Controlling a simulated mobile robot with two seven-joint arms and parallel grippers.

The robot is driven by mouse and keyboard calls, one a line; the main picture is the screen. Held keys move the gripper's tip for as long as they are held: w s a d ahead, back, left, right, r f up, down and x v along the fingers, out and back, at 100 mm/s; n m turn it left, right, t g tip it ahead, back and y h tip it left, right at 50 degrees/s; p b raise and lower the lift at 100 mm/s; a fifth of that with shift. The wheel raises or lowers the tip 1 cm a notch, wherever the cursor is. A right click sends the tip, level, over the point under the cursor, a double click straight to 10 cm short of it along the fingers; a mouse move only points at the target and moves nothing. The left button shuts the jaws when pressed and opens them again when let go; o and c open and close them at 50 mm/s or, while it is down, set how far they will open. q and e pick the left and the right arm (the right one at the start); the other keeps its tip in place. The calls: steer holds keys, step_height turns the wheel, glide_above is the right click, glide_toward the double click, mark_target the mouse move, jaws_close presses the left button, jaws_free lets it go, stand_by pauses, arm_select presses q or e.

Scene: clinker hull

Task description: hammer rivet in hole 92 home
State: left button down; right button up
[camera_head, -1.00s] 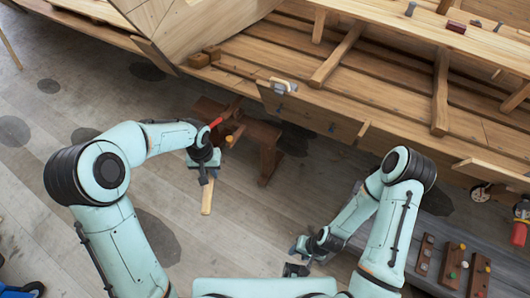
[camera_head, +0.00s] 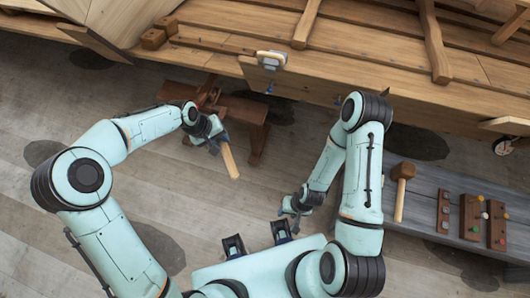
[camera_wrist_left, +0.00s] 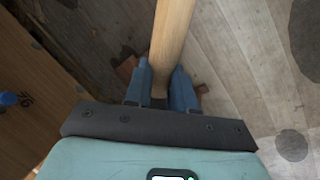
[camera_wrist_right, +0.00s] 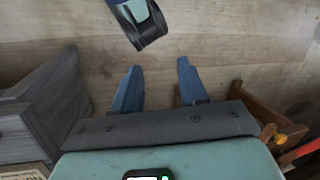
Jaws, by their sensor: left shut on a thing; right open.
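My left gripper (camera_head: 216,138) is shut on a pale wooden handle (camera_head: 229,162), which also shows in the left wrist view (camera_wrist_left: 172,30). The tool's head is hidden. A blue rivet (camera_head: 269,88) stands out from the lower plank of the hull (camera_head: 310,88). In the left wrist view the blue rivet (camera_wrist_left: 8,98) is at the left edge, with a dark number beside it that I cannot read surely. The held handle is apart from it. My right gripper (camera_head: 292,208) is open and empty over the floor; its fingers show in the right wrist view (camera_wrist_right: 157,88).
A brown sawhorse (camera_head: 245,108) stands behind my left gripper. A grey bench (camera_head: 425,205) at right carries a wooden mallet (camera_head: 403,172) and several small boards with coloured pegs (camera_head: 470,215). A pale clamp-like piece (camera_head: 270,60) sits on the plank edge. The floor between the arms is clear.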

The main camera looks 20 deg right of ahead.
steer(key=w+d+f+m+t+h+b, duration=0.1)
steer(key=d+f+b, duration=0.1)
steer(key=f+b, duration=0.95)
steer(key=w+d+f+b, duration=0.2)
steer(key=d+f+b, duration=0.1)
steer(key=f+b, duration=0.85)
arm_select(q)
steer(key=s+d+n+t+h+p, duration=0.1)
steer(key=s+d+n+t+h, duration=0.1)
steer(key=d+n+t, duration=0.3)
steer(key=s+d+n+t+h+p, duration=0.1)
steer(key=d+n+t+h, duration=0.4)
steer(key=d+t, duration=0.5)
steer(key=n+t+p, duration=0.1)
steer(key=t, duration=0.2)
steer(key=shift+s+d+t+h+p, duration=0.3)
steer(key=shift+s, duration=0.1)
arm_select(e)
steer(key=w, duration=0.2)
steer(key=w+a+t, duration=0.1)
steer(key=shift+r+h, duration=0.3)
steer(key=shift+r, duration=0.1)
